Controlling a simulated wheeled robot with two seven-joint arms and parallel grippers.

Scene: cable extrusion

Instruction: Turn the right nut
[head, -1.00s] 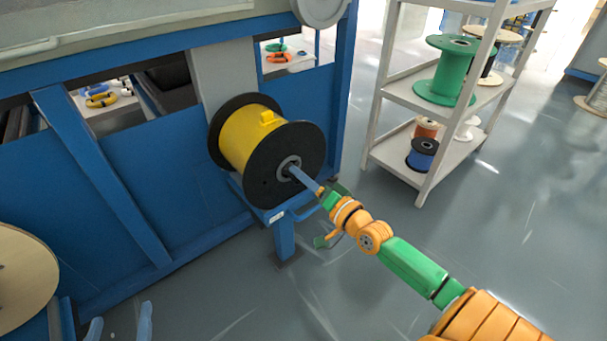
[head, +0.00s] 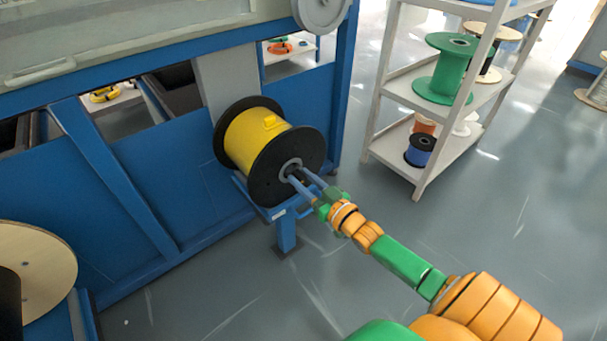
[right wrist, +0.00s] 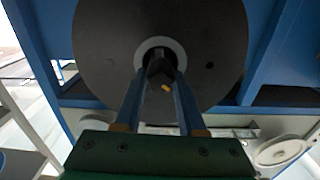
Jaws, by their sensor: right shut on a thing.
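The right nut is a dark piece at the centre of the spool's end face, and in the right wrist view the nut (right wrist: 160,68) shows between my fingertips. The yellow cable spool (head: 262,142) with black flanges sits on the blue machine frame; its flange (right wrist: 105,50) fills the top of the right wrist view. My right gripper (head: 293,172) reaches the grey hub ring from the lower right. Its two blue fingers (right wrist: 162,75) are shut on the nut, one on each side. The fingers partly hide the nut in the head view. My left gripper is not in view.
The blue machine (head: 60,180) stands behind and left of the spool. A grey shelf rack (head: 385,155) with green, blue and orange spools stands to the right. A wooden reel (head: 45,260) is at lower left. The floor (head: 230,300) in front is clear.

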